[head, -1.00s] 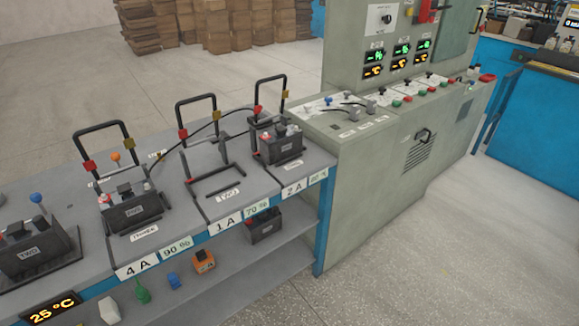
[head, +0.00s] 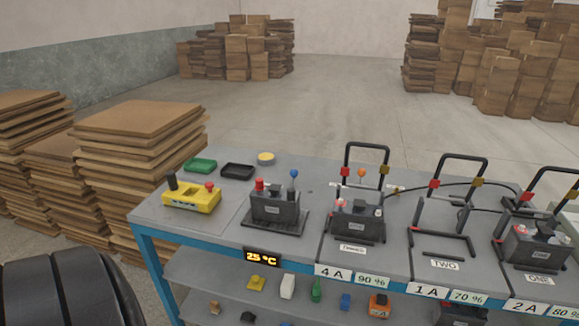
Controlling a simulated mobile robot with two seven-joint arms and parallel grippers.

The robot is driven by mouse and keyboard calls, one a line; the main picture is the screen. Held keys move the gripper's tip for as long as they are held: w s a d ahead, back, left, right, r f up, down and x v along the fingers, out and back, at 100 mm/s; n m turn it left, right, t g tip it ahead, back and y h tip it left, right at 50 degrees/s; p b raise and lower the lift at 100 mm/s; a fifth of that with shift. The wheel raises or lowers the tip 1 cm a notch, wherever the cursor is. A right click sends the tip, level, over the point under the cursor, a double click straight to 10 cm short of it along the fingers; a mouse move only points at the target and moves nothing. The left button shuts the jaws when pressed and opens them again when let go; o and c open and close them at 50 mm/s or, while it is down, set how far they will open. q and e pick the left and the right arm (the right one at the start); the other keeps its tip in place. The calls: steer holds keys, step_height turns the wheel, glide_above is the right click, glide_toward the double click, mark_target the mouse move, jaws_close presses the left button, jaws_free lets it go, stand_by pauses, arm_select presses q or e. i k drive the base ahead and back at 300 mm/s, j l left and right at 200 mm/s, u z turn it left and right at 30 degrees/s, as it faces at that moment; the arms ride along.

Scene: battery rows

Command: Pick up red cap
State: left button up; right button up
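A dark battery (head: 275,207) stands on the bench, left of the labelled stations. A small red cap-like piece (head: 260,185) sits on its top left, and a blue ball knob (head: 294,174) rises at its right. A yellow device (head: 191,199) to its left carries a red round knob (head: 209,186) and a black post. The battery at the 4A station (head: 358,221) has a small pale red piece on its left top. I cannot tell for sure which red piece is the cap. Neither gripper shows; a black ribbed part of mine fills the lower left corner.
The grey bench (head: 182,222) has a green tray (head: 200,166), a black tray (head: 237,171) and a yellow round piece (head: 266,157) at its back left. Stacked cardboard (head: 140,118) stands left of the bench. Small objects lie on the lower shelf.

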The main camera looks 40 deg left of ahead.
mark_target(259, 181)
steer(key=u, duration=1.7)
